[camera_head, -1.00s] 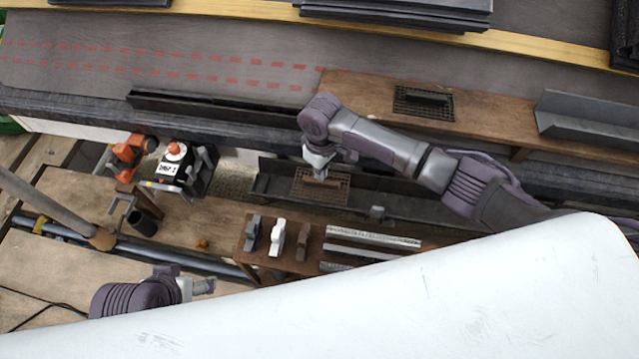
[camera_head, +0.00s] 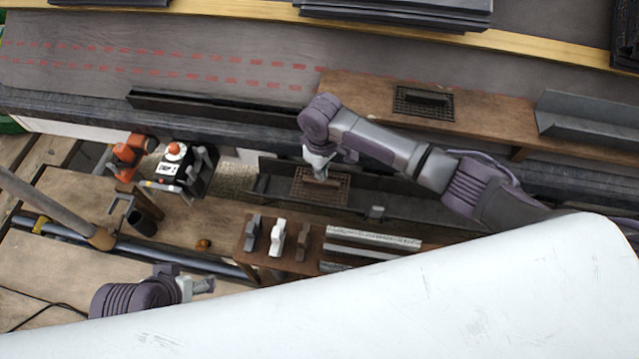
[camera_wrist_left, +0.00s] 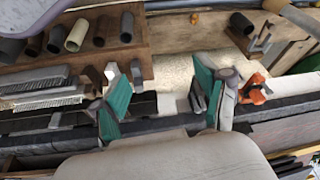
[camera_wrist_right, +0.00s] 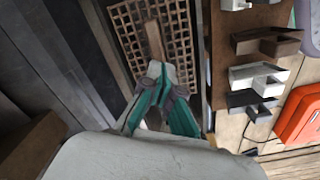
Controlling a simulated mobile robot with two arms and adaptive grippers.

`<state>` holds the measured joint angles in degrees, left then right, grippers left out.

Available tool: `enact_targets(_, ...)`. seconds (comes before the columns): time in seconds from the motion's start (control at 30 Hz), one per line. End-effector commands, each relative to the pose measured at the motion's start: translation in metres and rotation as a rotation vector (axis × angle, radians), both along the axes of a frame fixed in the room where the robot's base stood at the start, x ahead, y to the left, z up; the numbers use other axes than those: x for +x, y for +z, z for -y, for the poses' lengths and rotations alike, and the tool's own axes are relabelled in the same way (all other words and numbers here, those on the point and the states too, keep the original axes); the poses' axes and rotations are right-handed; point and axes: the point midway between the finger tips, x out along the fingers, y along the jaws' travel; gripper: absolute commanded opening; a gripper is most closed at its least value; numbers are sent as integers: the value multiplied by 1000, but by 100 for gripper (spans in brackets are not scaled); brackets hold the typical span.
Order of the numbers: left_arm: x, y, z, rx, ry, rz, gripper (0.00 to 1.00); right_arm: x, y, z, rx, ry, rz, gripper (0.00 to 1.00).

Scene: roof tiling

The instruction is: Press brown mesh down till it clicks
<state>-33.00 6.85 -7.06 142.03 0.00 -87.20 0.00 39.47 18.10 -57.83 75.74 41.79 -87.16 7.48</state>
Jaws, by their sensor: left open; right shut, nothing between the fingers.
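The brown mesh (camera_head: 338,190) is a rectangular grid with a raised bar across its middle. It lies in the dark gutter (camera_head: 420,209) below the roof edge. My right gripper (camera_head: 319,178) is shut and empty, pointing down over the mesh's bar. In the right wrist view the shut fingertips (camera_wrist_right: 160,72) are at the near end of the bar on the brown mesh (camera_wrist_right: 183,28); I cannot tell whether they touch. Whether the mesh sits fully flat is unclear. My left gripper (camera_head: 206,286) is open and empty at lower left, away from the mesh; its spread fingers show in the left wrist view (camera_wrist_left: 158,98).
A black mesh (camera_head: 440,111) lies on the wooden board above the gutter. A wooden shelf with grey, white and brown brackets (camera_head: 278,238) stands just below the gutter. An orange-topped black device (camera_head: 178,170) and an orange tool (camera_head: 130,155) are at left.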

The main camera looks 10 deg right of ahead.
Motion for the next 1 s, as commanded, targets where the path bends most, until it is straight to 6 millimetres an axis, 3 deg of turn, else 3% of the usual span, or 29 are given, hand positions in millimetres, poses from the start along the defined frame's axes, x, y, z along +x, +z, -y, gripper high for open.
enact_targets(1.0,17,4,5,-15,-7,77,74,0,-7,0,0,0,0,0)
